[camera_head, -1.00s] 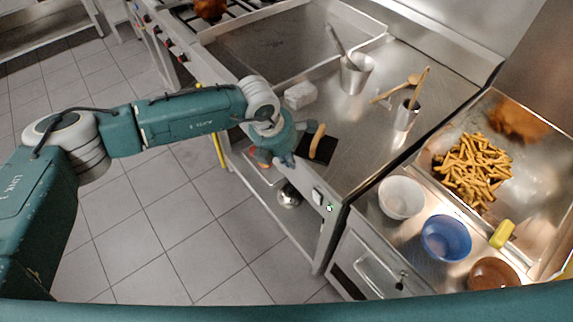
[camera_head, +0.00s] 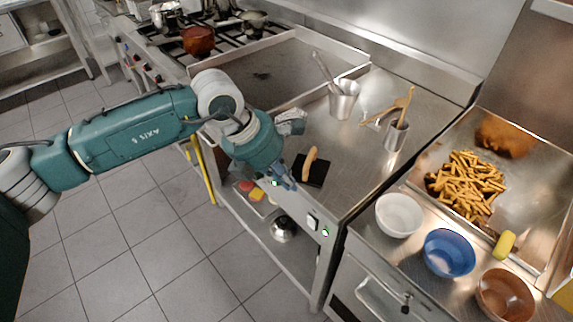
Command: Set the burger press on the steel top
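The burger press, a black square plate (camera_head: 320,172) with a tan wooden handle (camera_head: 309,163), appears to lie flat on the steel top (camera_head: 352,150), close to its front edge. My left gripper (camera_head: 287,179) is just left of the press, at the front edge of the top. Its dark fingers point down toward the right, and the handle shows clear to the right of them. The gripper's own body hides the gap between the fingers, so its opening cannot be made out. My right gripper is not in view.
A pale grey block (camera_head: 291,122) sits behind my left gripper. A metal pail (camera_head: 344,101) and a utensil cup (camera_head: 396,135) stand farther back. White (camera_head: 398,215), blue (camera_head: 449,253) and brown (camera_head: 505,295) bowls stand at right, by a fries tray (camera_head: 530,215). Steel right of the press is bare.

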